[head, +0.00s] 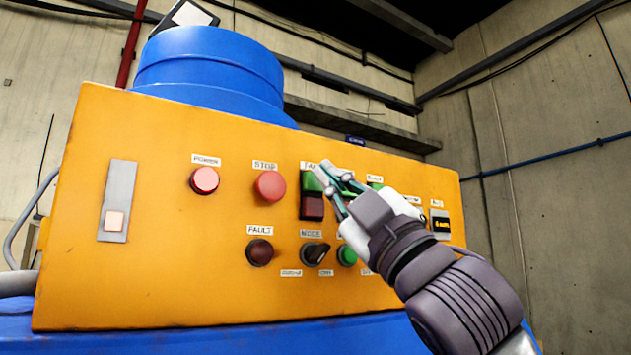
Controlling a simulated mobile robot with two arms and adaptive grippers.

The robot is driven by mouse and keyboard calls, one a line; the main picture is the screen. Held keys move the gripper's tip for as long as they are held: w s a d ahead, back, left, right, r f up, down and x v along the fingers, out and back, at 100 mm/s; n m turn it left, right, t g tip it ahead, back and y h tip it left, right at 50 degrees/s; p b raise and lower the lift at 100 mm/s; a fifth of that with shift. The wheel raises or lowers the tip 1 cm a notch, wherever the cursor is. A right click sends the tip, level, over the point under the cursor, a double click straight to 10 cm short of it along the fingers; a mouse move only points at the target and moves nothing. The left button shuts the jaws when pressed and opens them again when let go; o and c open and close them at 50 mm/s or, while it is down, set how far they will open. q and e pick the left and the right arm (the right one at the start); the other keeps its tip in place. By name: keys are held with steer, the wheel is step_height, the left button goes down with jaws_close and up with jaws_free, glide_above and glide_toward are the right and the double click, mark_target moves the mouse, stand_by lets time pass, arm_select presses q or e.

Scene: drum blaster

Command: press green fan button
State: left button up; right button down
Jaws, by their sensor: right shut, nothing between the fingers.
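The fan button is a two-part switch on the yellow control panel (150,250), with a green upper half (308,182) and a dark red lower half (312,208). The label above it is partly covered by my gripper. My right gripper (325,172) comes in from the lower right, shut and empty. My left gripper is not in view.
Left of the switch are the red STOP button (270,186) and the red POWER light (204,180). Below are the dark FAULT light (259,252), the black MODE knob (315,253) and a green button (347,255). My right arm hides part of the panel's right side.

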steer(key=shift+w, duration=0.15)
stand_by(0.6)
steer(key=shift+w+a, duration=0.2)
steer(key=shift+a, duration=0.05)
steer(key=shift+w+a+p, duration=0.25)
steer(key=shift+w+p, duration=0.15)
steer(key=shift+p, duration=0.05)
stand_by(0.7)
steer(key=shift+s, duration=0.1)
steer(key=shift+s+d+b, duration=0.35)
steer(key=shift+s+d, duration=0.15)
steer(key=shift+s, duration=0.1)
stand_by(0.3)
steer(key=s+d, duration=0.1)
steer(key=s, duration=0.1)
steer(key=s+d+b, duration=0.1)
steer(key=s+d, duration=0.1)
stand_by(0.4)
